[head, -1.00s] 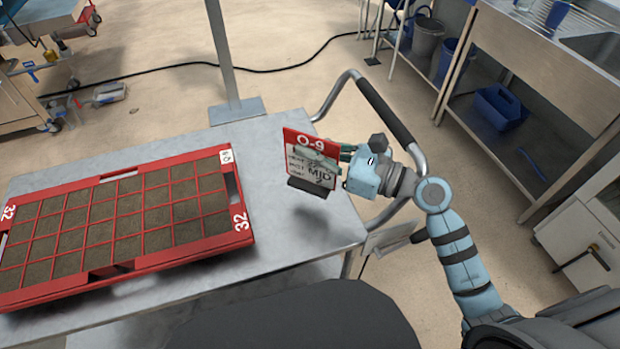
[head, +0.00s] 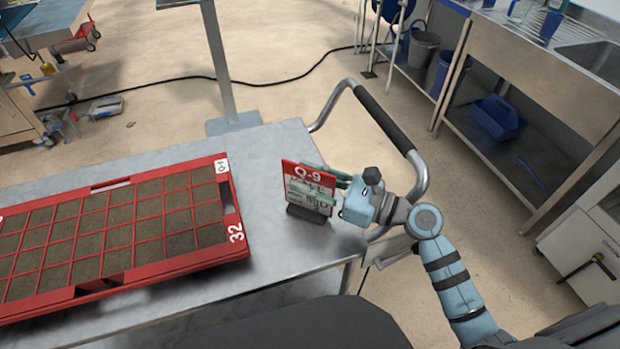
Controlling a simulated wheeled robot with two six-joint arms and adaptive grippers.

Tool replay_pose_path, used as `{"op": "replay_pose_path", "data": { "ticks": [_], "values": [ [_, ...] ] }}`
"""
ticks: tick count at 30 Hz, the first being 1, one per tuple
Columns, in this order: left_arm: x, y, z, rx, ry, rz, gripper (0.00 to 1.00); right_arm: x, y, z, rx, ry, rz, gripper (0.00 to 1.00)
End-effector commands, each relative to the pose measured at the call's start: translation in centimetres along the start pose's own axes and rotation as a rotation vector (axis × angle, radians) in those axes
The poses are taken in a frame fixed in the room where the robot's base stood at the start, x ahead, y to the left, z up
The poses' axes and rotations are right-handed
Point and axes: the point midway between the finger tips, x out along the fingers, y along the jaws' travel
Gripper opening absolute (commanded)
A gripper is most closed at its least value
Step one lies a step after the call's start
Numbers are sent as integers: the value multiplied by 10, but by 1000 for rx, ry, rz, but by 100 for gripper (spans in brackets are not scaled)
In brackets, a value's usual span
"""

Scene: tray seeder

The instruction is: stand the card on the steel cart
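The card (head: 296,172) is red on top with white lettering and has a pale written panel below. It is upright in a dark foot (head: 306,214) at the right end of the steel cart (head: 272,146); the foot appears to rest on the cart top. My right gripper (head: 318,182) reaches in from the right with one green finger in front of the card and one behind it. The rear finger shows beyond the card's top edge, so the fingers look spread. Part of the card face is hidden by the front finger. My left gripper is out of view.
A red seed tray (head: 238,219) marked 32, with soil-filled cells, covers the cart's left part. A bent push handle (head: 385,122) rises behind my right gripper. A post (head: 222,75) stands at the far edge. A sink bench (head: 520,75) is at the right.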

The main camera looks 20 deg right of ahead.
Motion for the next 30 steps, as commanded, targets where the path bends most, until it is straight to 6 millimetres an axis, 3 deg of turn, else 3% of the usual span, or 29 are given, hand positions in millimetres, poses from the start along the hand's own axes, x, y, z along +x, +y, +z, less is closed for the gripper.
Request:
{"op": "replay_pose_path", "data": {
  "ticks": [7,21,30],
  "values": [
    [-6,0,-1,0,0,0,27,0,0,6,0,0,0,25],
    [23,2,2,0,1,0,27,-97,1,-1,-1,9,3,25],
    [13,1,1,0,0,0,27,-119,0,4,0,2,0,25]
  ]
}}
